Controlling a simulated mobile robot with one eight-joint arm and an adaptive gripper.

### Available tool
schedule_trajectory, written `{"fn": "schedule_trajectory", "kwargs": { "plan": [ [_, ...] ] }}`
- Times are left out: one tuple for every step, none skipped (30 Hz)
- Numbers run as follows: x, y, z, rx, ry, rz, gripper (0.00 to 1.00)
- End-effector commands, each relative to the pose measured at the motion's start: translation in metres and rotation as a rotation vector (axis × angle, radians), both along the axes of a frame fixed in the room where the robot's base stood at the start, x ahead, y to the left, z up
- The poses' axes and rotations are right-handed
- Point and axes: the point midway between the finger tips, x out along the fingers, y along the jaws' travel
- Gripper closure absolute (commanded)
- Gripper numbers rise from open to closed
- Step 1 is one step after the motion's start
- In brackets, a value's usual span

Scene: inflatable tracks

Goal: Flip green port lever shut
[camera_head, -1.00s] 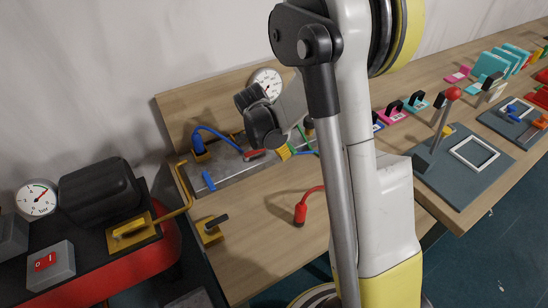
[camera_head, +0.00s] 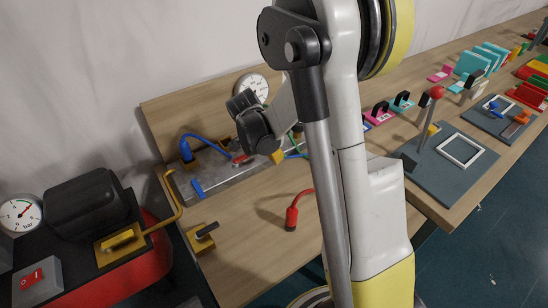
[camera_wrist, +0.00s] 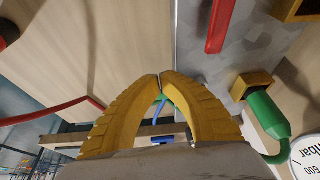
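The grey port plate (camera_head: 222,174) lies on the bench with a blue lever (camera_head: 198,188) and a red lever (camera_head: 240,158). The red lever also shows in the wrist view (camera_wrist: 218,25). My gripper (camera_head: 277,157) is over the plate's right end, right of the red lever. In the wrist view its yellow fingers (camera_wrist: 160,76) meet at the tips, with nothing visible between them. A thin green piece (camera_wrist: 166,106) shows through the arch of the fingers. A green hose fitting (camera_wrist: 265,113) stands right of them. I cannot clearly identify the green lever; my arm hides part of the plate's right end.
A blue hose (camera_head: 205,139) arches over the plate's left end. A red hose end (camera_head: 291,217) lies in front on the bench. A yellow block with a dark handle (camera_head: 201,238) is at the bench's left edge. A gauge (camera_head: 253,87) stands behind.

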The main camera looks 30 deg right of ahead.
Motion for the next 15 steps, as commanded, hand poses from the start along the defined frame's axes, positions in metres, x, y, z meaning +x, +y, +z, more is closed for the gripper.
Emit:
{"fn": "schedule_trajectory", "kwargs": {
  "plan": [
    [-0.0004, -0.0006, -0.0001, 0.0, -0.001, 0.007, 1.0],
    [-0.0005, -0.001, -0.0001, 0.0, -0.001, 0.011, 1.0],
    [-0.0007, -0.0013, -0.0001, 0.0, 0.0, 0.018, 1.0],
    [-0.0009, -0.0017, -0.0001, 0.0, 0.0, 0.024, 1.0],
    [-0.0012, -0.002, -0.0001, 0.0, 0.0, 0.03, 1.0],
    [-0.0014, -0.0025, -0.0001, 0.001, 0.0, 0.037, 1.0],
    [-0.0017, -0.0029, -0.0001, 0.001, 0.0, 0.042, 1.0],
    [-0.0019, -0.0033, -0.0002, 0.001, 0.0, 0.049, 1.0],
    [-0.0022, -0.0039, -0.0002, 0.001, 0.001, 0.058, 1.0],
    [-0.0023, -0.0043, -0.0001, 0.001, 0.0, 0.064, 1.0],
    [-0.0024, -0.0049, -0.0001, 0.001, 0.0, 0.07, 1.0],
    [-0.0026, -0.0055, -0.0001, 0.0, -0.001, 0.079, 1.0],
    [-0.0026, -0.0061, -0.0001, 0.0, 0.0, 0.086, 1.0],
    [-0.0028, -0.0067, -0.0001, 0.0, -0.001, 0.093, 1.0],
    [-0.0032, -0.0076, -0.0001, 0.0, 0.0, 0.105, 1.0]
  ]
}}
